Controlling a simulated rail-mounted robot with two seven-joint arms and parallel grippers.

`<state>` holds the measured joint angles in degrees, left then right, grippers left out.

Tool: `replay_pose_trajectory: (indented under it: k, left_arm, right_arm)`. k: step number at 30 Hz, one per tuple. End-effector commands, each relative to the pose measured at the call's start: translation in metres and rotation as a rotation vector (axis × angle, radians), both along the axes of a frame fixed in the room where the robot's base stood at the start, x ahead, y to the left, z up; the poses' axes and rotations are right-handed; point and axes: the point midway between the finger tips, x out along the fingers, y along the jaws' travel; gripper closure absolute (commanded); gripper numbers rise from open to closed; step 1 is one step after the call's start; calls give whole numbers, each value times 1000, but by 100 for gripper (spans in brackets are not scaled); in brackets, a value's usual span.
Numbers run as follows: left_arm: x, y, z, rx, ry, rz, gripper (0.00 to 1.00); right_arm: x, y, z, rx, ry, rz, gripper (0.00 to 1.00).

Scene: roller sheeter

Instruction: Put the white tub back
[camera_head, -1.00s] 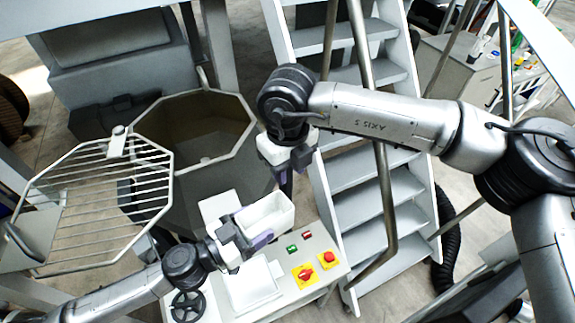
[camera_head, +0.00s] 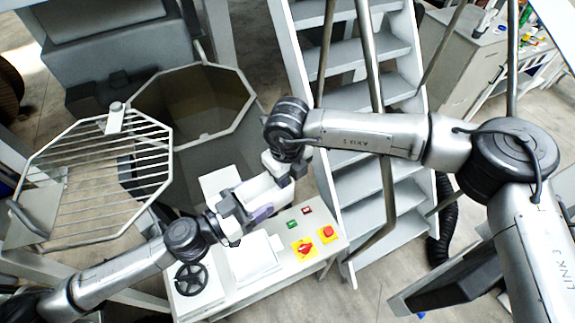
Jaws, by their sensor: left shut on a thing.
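The white tub (camera_head: 260,188) is above the white control table, near the octagonal bowl's front edge. My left gripper (camera_head: 258,209) comes from the lower left and is shut on the tub's near side. My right gripper (camera_head: 284,177) hangs at the tub's right end and hides part of it. I cannot tell whether the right gripper touches the tub, or whether its jaws are open or shut.
The control table (camera_head: 225,294) carries red and yellow switches (camera_head: 304,246) and a black handwheel (camera_head: 191,279). The large octagonal bowl (camera_head: 205,100) stands behind, with its raised grid lid (camera_head: 100,180) at left. Metal stairs (camera_head: 375,190) stand at right.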

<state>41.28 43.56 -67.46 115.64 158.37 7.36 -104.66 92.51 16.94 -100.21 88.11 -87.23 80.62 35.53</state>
Motion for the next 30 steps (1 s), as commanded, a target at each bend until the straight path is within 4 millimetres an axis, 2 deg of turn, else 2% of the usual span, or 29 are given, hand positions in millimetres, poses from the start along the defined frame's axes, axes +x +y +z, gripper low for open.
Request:
replay_pose_trajectory:
  k: [12, 23, 29, 30]
  left_arm:
    - [0, 0, 0, -1, -1, 0, 69]
    - [0, 0, 0, 0, 0, 0, 69]
    - [0, 0, 0, 0, 0, 0, 69]
    - [0, 0, 0, 0, 0, 0, 31]
  right_arm:
    - [0, 0, -4, -1, -1, 0, 66]
    - [0, 0, -4, -1, -1, -1, 100]
    - [1, -2, -4, -3, -2, -3, 100]
    - [2, -2, -4, -3, -2, -4, 100]
